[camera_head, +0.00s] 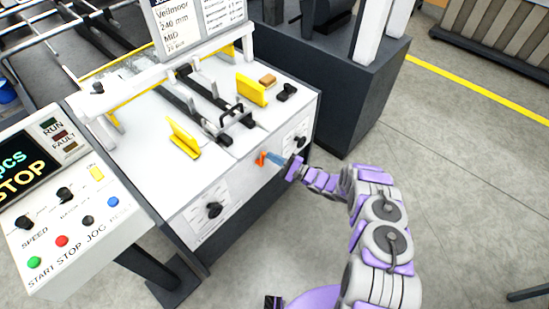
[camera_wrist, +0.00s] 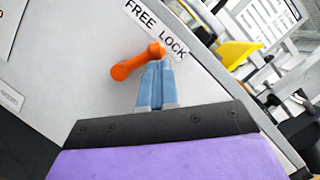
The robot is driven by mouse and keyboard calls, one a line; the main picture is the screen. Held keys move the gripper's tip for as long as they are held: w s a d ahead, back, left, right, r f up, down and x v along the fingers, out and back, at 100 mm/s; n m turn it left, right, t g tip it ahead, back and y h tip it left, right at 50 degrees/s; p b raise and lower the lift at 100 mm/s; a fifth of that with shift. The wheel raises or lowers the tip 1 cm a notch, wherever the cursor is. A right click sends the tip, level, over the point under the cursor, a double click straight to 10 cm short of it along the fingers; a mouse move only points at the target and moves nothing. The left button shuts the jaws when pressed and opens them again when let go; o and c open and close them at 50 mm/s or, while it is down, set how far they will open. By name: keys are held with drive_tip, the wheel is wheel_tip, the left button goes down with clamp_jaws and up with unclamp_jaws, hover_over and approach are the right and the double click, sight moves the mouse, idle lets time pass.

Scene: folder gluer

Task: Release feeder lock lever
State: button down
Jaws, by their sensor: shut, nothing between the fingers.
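The feeder lock lever is orange and mounted on the white front panel of the feeder. It shows in the wrist view (camera_wrist: 130,66) just beyond my gripper (camera_wrist: 157,68), its arm pointing left and slightly down from its pivot, on the FREE side of a "FREE LOCK" label (camera_wrist: 157,29). In the head view the lever (camera_head: 261,158) is small, on the front panel's right part. My gripper (camera_head: 276,159) is there too, its blue fingers together and empty, right at the lever. I cannot tell whether the fingertips touch it.
A black knob (camera_head: 214,210) is to the left on the same panel, another knob (camera_head: 299,140) to the right. Yellow guides (camera_head: 251,90) stand on the feeder top. The control panel (camera_head: 72,215) is at the left. Open floor lies to the right.

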drive_tip(key=shift+s+r+n+g, duration=0.1)
drive_tip(key=shift+n+g, duration=0.3)
drive_tip(key=shift+n, duration=0.5)
